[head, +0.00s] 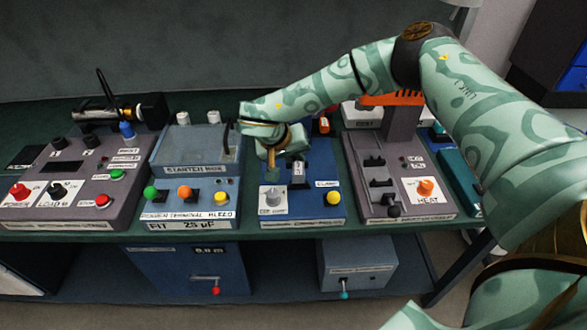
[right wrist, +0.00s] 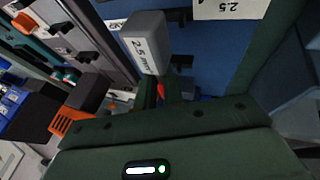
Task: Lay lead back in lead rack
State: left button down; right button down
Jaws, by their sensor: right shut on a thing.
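My right gripper (head: 283,150) is shut low over the blue station (head: 318,163), near its upper left part. What it holds is mostly hidden; a small red bit (right wrist: 160,88), likely part of the lead, shows by the fingers in the right wrist view. A grey block (right wrist: 146,42) marked 2.5 mm stands just beyond it; I cannot tell whether they touch. A white label reading 2.5 (right wrist: 230,8) lies on a blue surface behind. I cannot pick out the lead rack for certain. My left gripper is not in view.
The grey starter box (head: 195,152) stands close on the left. The grey heat station (head: 398,178) with its post and orange-edged part (head: 393,98) stands on the right. A yellow button (head: 333,198) and grey knob (head: 272,194) sit at the blue station's front.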

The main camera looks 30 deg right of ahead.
jog(key=shift+w+d+f, duration=0.1)
jog(key=shift+w+f, duration=0.05)
jog(key=shift+f, duration=0.25)
notch_tip(320, 180, down, 2)
jog(key=shift+w+d+f+b, duration=0.1)
jog(key=shift+f+b, duration=0.1)
jog(key=shift+b, duration=0.25)
jog(key=shift+f, duration=0.15)
jog(key=shift+f, duration=0.15)
jog(key=c, duration=1.5)
grip_release()
jog(key=shift+f, duration=0.1)
